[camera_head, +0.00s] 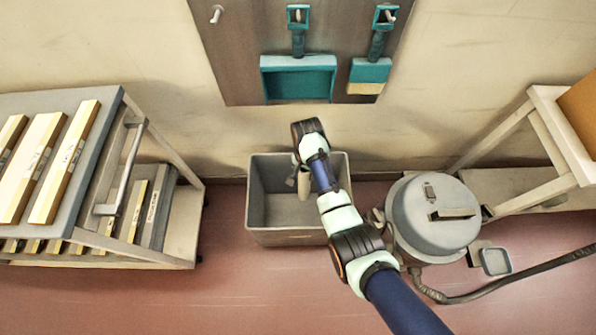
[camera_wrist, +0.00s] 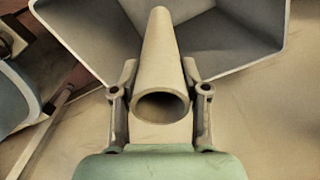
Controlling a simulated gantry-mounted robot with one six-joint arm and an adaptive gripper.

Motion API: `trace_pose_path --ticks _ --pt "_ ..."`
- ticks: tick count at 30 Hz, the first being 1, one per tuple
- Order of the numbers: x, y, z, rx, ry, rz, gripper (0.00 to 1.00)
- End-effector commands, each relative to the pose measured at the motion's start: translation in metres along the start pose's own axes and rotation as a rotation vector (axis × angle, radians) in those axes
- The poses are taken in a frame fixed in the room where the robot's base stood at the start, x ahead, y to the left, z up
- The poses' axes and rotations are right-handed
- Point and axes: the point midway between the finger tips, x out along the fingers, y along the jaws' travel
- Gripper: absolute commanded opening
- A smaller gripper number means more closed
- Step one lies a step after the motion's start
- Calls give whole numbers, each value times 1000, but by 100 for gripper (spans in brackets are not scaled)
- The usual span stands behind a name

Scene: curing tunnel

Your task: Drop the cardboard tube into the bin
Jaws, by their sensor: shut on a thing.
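The cardboard tube (camera_wrist: 159,65) is beige and hollow, with its open near end facing the wrist camera. My gripper (camera_wrist: 160,92) is shut on it, one finger on each side. In the head view the tube (camera_head: 304,185) shows only in part beside my arm, over the bin's opening. The bin (camera_head: 285,238) is a grey open-topped box on the floor against the wall. The bin's inner wall (camera_wrist: 232,40) shows behind the tube in the wrist view. In the head view my arm hides the gripper's fingers and part of the bin's right side.
A grey round vacuum canister (camera_head: 432,215) with a hose stands close to the bin's right. A cart (camera_head: 185,225) with wooden pieces stands at left. A dustpan (camera_head: 298,78) and a brush (camera_head: 369,72) hang on the wall board above. A bench frame (camera_head: 550,130) is at right.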

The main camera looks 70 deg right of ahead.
Motion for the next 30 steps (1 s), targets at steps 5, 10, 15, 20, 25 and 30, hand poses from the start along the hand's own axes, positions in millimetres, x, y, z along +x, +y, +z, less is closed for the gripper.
trace_pose_path --ticks 5,10,15,20,25,30 --pt "-2 0 0 0 0 0 10" --pt "-2 0 0 0 0 0 73" --pt "-2 0 0 0 0 0 74" --pt "-3 0 0 0 1 0 74" --pt "-27 -1 -1 0 4 -3 74" --pt "-71 -1 -1 0 4 -4 74"
